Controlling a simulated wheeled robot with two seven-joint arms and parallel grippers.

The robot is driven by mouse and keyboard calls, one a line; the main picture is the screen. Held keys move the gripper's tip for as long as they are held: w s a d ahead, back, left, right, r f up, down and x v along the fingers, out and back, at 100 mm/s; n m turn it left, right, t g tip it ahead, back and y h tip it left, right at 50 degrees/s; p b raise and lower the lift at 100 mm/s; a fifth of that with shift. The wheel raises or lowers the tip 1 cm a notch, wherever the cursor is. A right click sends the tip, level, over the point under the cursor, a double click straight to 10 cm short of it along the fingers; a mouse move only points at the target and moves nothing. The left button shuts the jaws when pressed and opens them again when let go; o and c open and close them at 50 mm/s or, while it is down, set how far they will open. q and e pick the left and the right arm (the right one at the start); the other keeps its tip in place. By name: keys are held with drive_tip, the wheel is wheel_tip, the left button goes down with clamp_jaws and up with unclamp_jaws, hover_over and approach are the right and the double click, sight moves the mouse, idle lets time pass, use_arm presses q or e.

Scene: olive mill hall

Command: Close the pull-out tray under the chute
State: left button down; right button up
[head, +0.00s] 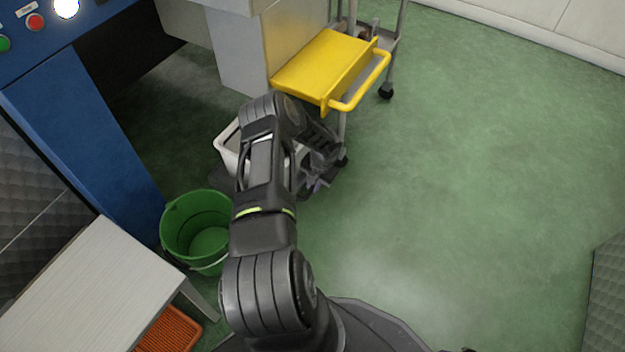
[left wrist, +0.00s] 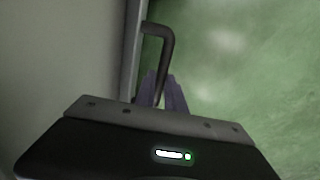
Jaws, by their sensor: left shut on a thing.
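A pale tray (head: 228,150) with a raised rim shows low down by the grey machine housing, mostly hidden behind my left arm. How far it stands out cannot be told. In the left wrist view a dark bent bar handle (left wrist: 168,48) stands off the edge of a pale grey-beige panel (left wrist: 70,60). My left gripper (head: 319,183) is low, at the right end of the tray. In the left wrist view its purplish fingers (left wrist: 161,92) are shut on the handle. My right gripper is not in view.
A trolley with a yellow top (head: 318,68) and yellow push handle stands just beyond my left gripper. A green bucket (head: 198,228) stands left of my arm, near a pale bench (head: 95,285) and an orange crate (head: 170,330). The green floor on the right is clear.

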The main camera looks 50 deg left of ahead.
use_arm(q)
drive_tip(key=shift+s+a, duration=0.1)
drive_tip(key=shift+a, duration=0.25)
drive_tip(key=c, duration=1.4)
unclamp_jaws()
drive_tip(key=shift+d, duration=0.1)
drive_tip(key=shift+d, duration=0.1)
